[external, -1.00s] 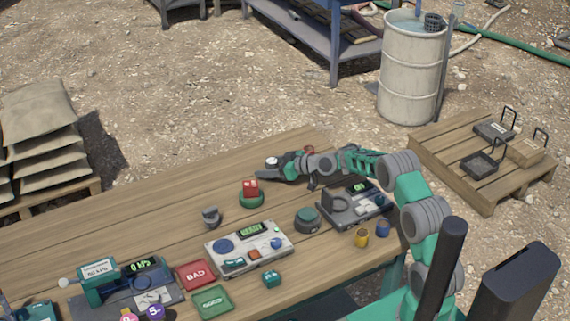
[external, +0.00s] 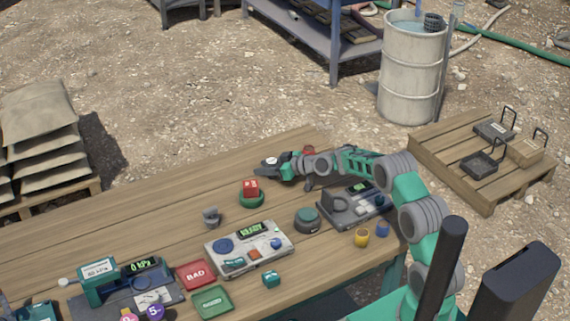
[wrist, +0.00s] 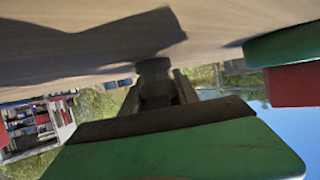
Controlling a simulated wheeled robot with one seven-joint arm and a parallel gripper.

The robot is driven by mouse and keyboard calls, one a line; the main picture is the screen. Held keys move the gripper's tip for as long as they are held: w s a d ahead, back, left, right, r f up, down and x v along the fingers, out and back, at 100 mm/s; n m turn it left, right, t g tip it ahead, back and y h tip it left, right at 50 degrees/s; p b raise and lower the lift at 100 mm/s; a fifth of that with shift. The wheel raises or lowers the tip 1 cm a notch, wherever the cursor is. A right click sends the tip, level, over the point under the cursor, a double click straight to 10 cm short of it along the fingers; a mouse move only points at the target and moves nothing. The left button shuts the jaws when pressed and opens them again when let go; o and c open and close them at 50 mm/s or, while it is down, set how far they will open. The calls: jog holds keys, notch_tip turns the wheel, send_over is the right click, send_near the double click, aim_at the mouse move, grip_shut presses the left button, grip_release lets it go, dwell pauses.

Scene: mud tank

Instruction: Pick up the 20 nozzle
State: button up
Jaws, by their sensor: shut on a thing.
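My gripper (external: 270,166) is at the far side of the wooden table, reaching left and low over the planks. In the wrist view its two dark fingers (wrist: 158,88) are closed on a dark grey, roughly cylindrical piece (wrist: 154,68), which I take for the nozzle. No number can be read on it. The wrist picture is upside down, with the table at the top. A shadow lies on the planks beside the piece; I cannot tell whether it touches the table. In the external view the held piece is small and partly hidden by the gripper.
A red block (external: 251,185) on a green ring (external: 252,199) stands just in front of my gripper. A dark device (external: 352,205), a grey-green round piece (external: 307,220), and yellow (external: 362,238) and blue (external: 382,229) cups stand nearer.

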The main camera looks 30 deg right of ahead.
grip_shut()
jog(key=shift+r, duration=0.1)
